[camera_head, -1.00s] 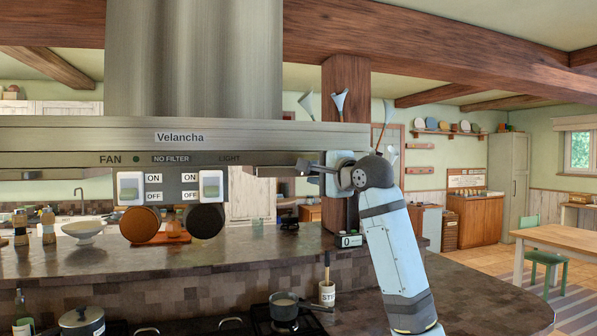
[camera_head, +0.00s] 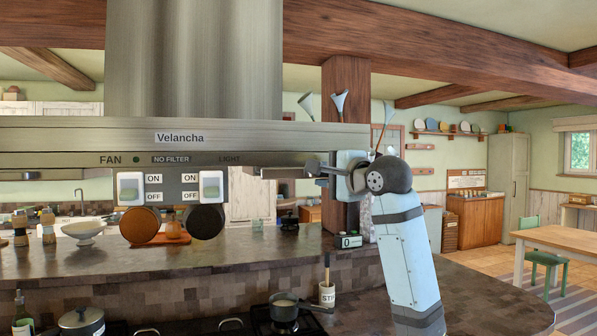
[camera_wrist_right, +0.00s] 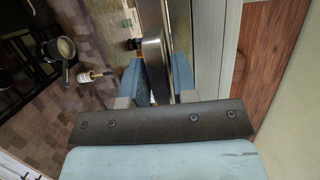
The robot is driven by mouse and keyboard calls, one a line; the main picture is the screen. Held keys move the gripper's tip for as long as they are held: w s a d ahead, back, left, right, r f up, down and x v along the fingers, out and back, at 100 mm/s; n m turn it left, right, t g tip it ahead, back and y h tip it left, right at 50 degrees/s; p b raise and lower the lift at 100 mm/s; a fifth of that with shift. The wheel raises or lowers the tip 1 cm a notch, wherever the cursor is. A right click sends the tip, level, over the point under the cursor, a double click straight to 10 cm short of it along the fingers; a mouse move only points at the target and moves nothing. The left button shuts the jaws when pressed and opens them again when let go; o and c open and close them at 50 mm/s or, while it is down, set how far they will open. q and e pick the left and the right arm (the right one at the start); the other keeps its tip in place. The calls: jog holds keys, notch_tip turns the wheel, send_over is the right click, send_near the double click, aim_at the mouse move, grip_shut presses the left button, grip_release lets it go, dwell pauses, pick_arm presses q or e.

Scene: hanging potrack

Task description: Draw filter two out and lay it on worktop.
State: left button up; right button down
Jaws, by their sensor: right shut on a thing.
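The grey metal filter (camera_head: 288,172) lies under the right end of the steel range hood (camera_head: 180,140); I take it for filter two. Only its edge shows, and its left part is hidden behind the hood front. My right gripper (camera_head: 322,173) is shut on its right end. In the right wrist view, the blue fingers (camera_wrist_right: 157,80) stand on both sides of a long shiny metal bar (camera_wrist_right: 153,35). The dark stone worktop (camera_head: 290,255) spreads below. My left gripper is not in view.
The hood front carries fan (camera_head: 130,188) and light (camera_head: 211,186) switches. A pot (camera_head: 285,307) sits on the hob, beside a utensil crock (camera_head: 327,294). A small timer (camera_head: 348,240) stands on the worktop under my right arm. A wooden post (camera_head: 345,105) rises behind the gripper.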

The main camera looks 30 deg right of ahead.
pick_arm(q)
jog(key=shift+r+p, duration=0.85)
pick_arm(e)
jog(key=s+a, duration=0.3)
jog(key=s, duration=0.9)
jog(key=shift+s, duration=0.2)
dwell(0.4)
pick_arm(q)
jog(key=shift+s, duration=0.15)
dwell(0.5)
